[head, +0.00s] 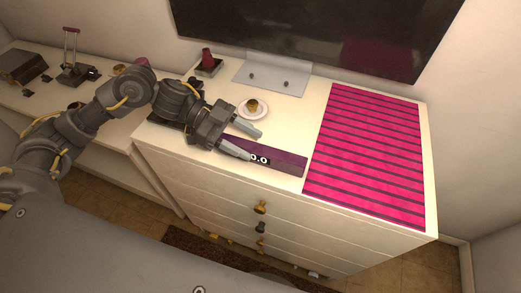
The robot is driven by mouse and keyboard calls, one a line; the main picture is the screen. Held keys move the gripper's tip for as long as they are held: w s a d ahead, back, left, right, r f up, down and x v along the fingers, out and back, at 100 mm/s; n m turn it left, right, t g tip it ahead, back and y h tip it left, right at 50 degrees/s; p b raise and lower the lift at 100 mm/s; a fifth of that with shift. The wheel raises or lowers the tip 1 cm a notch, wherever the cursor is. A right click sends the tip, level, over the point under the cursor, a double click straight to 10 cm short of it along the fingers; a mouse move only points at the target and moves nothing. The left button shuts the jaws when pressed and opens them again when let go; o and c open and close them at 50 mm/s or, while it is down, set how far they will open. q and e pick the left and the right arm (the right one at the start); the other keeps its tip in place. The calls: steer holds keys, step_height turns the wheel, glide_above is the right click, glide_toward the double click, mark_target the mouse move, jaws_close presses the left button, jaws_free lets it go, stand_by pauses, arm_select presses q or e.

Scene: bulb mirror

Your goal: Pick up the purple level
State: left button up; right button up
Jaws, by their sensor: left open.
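The purple level (284,163) is a long, flat purple bar with two round white-and-black marks near its middle. It lies on top of the white dresser near its front edge. My left gripper (255,145) is open over the left part of the level, its two light grey fingers pointing right. One fingertip is close to the round marks; I cannot tell whether it touches the level. My gripper hides part of the level's left end. My right gripper is not in view.
A pink striped mat (368,155) covers the dresser's right side. A white saucer (244,113) with a small brown item stands just behind my gripper. A TV (330,30) on a grey stand (270,75) and a dark red object (208,62) are at the back.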

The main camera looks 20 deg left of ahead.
arm_select(q)
steer(key=shift+x, duration=1.3)
steer(key=shift+w+r, duration=0.1)
jaws_close()
steer(key=shift+r, duration=0.65)
steer(key=s+a+r+p, duration=0.3)
steer(key=s+r+p, duration=0.8)
steer(key=s+p, duration=0.1)
steer(key=shift+s+r+p, duration=0.3)
steer(key=shift+s+p, duration=0.05)
steer(key=shift+s, duration=0.55)
